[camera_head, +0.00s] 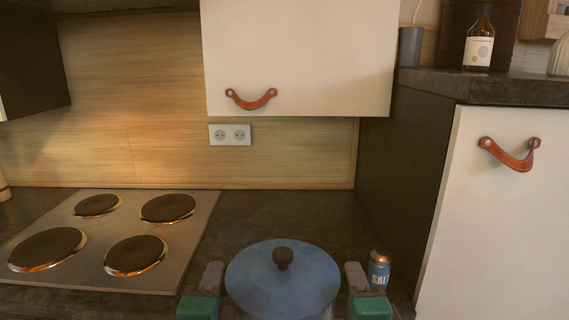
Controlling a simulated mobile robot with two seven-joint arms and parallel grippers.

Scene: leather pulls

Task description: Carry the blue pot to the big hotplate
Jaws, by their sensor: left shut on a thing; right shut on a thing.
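The blue pot (283,299), with a blue lid and dark knob, is at the bottom centre, to the right of the hob. Its lower part is cut off by the picture edge, so I cannot tell whether it touches the counter. My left gripper (210,285) is shut on the pot's left side, and my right gripper (357,285) is shut on its right side. The gripped handles are hidden. The big hotplate (47,249) looks like the front left one on the hob, dark, round and bare.
The steel hob (85,228) has several other bare hotplates. A salt can (379,268) stands close to my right gripper. A tall white-fronted cabinet (490,235) bounds the right. A wall cabinet (300,50) hangs above. Dark counter (270,215) behind the pot is clear.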

